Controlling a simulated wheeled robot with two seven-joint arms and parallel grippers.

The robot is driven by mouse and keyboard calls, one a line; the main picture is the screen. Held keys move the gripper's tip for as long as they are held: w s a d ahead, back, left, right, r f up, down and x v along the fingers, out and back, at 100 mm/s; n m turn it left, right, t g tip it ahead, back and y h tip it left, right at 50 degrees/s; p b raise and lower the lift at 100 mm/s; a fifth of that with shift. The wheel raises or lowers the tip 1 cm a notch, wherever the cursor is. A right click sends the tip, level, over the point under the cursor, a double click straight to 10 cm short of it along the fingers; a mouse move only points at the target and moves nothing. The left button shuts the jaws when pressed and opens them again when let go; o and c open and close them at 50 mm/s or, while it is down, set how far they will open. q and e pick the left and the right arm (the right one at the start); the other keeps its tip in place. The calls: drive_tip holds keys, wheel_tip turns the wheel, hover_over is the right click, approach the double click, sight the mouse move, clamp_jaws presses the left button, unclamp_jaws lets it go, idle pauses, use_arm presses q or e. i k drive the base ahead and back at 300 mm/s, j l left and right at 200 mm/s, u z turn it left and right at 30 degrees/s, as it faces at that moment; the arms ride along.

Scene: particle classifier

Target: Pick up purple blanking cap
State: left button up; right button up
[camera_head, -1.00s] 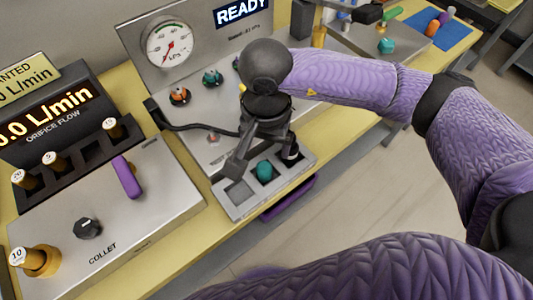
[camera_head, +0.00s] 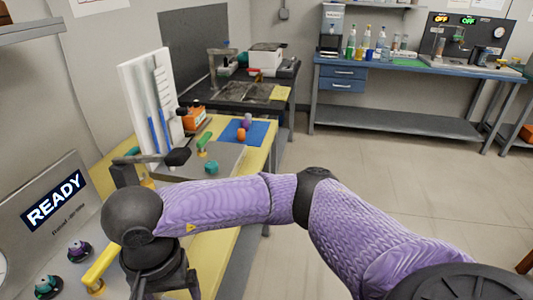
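A small purple piece (camera_head: 247,121) sits on a blue mat (camera_head: 259,133) at the far part of the yellow bench, beside an orange piece (camera_head: 241,135). Another purple piece (camera_head: 76,247) is on a dark fitting on the grey panel at lower left. I cannot tell which of them is the blanking cap. My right gripper (camera_head: 165,284) hangs over the near bench at the bottom, below its dark wrist. Its fingertips are cut off by the picture edge, so its opening and any contents are hidden. My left gripper is out of view.
A teal piece (camera_head: 211,167) lies on a grey plate, near a green handle (camera_head: 203,141). A yellow handle (camera_head: 100,266) rises beside my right wrist. A white board with blue tubes (camera_head: 150,100) stands at the bench's back. Floor is open at right.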

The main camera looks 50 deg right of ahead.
sight(244, 122)
drive_tip(key=z, duration=1.3)
